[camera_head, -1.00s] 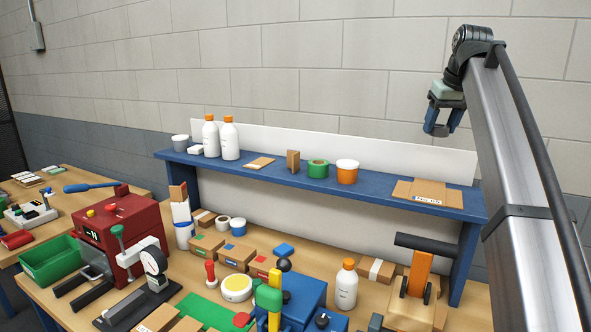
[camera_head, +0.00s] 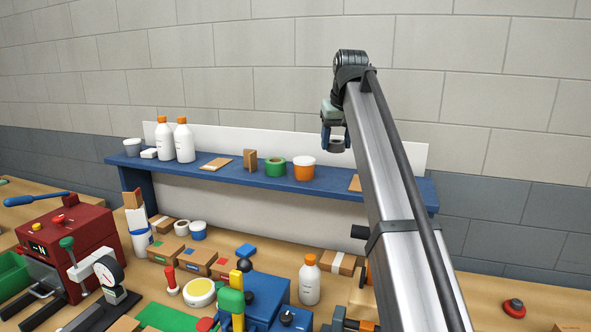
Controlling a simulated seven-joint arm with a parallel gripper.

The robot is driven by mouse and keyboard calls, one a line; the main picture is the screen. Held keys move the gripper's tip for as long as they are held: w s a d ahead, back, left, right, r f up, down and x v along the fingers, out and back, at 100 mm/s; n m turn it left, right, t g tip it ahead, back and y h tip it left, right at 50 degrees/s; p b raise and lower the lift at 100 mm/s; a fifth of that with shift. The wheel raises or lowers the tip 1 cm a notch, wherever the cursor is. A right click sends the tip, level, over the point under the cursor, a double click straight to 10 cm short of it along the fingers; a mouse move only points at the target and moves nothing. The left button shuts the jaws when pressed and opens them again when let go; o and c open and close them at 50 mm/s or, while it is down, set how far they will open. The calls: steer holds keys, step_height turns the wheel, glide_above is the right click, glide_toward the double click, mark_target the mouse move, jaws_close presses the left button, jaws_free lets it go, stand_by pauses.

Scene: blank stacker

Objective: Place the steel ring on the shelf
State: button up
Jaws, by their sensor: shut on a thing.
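My gripper (camera_head: 336,148) is up above the right part of the blue shelf (camera_head: 225,178), to the right of an orange tub. It is shut on the steel ring (camera_head: 337,145), a small grey ring between the two blue fingers. The ring appears to be above the shelf surface, apart from it. My arm hides much of the shelf's right end.
On the shelf stand two white bottles (camera_head: 184,142), a grey cup (camera_head: 133,147), a flat cardboard piece (camera_head: 215,164), a green tape roll (camera_head: 275,167) and an orange tub (camera_head: 304,168). A cardboard piece (camera_head: 355,183) lies partly behind my arm. The bench below is crowded.

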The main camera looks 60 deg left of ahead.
mark_target(333, 182)
step_height(333, 182, down, 9)
steer(key=shift+r, duration=0.1)
stand_by(0.4)
steer(key=o, duration=1)
steer(key=shift+c, duration=0.2)
steer(key=v, duration=1.2)
